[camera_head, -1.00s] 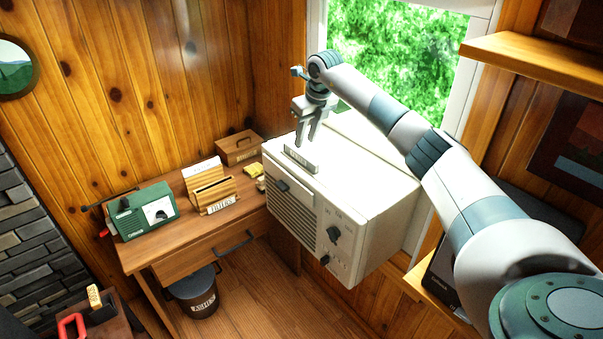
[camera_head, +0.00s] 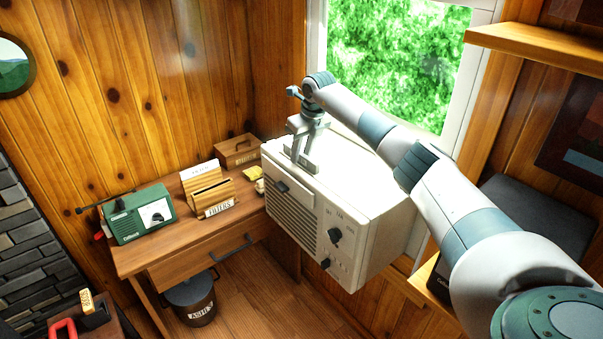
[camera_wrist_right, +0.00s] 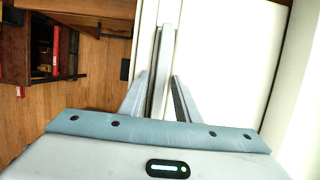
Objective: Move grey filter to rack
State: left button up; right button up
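The grey filter (camera_head: 314,163) stands as a thin upright plate in the top of the white unit (camera_head: 345,170), near its front edge. In the right wrist view the grey filter (camera_wrist_right: 160,60) is a narrow grey strip. My right gripper (camera_head: 303,160) points down over it. In the wrist view its fingers (camera_wrist_right: 160,76) are on either side of the strip and look open, with small gaps. The filter's lower part is hidden. The wooden rack (camera_head: 208,195), labelled FILTERS, stands on the desk to the left. My left gripper is not in view.
A green radio (camera_head: 138,215) stands left of the rack on the desk (camera_head: 175,258). A wooden box (camera_head: 237,151) and a yellow item (camera_head: 252,173) are behind and right of it. An ash bucket (camera_head: 192,298) stands below. A wooden shelf (camera_head: 530,45) juts out upper right.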

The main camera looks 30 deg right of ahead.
grip_shut()
jog(key=shift+r+p, duration=0.4)
jog(key=shift+r, duration=0.35)
dwell(0.9)
notch_tip(320, 180, up, 11)
jog(key=p, duration=0.6)
jog(key=shift+f, duration=0.2)
dwell(1.4)
dwell(0.4)
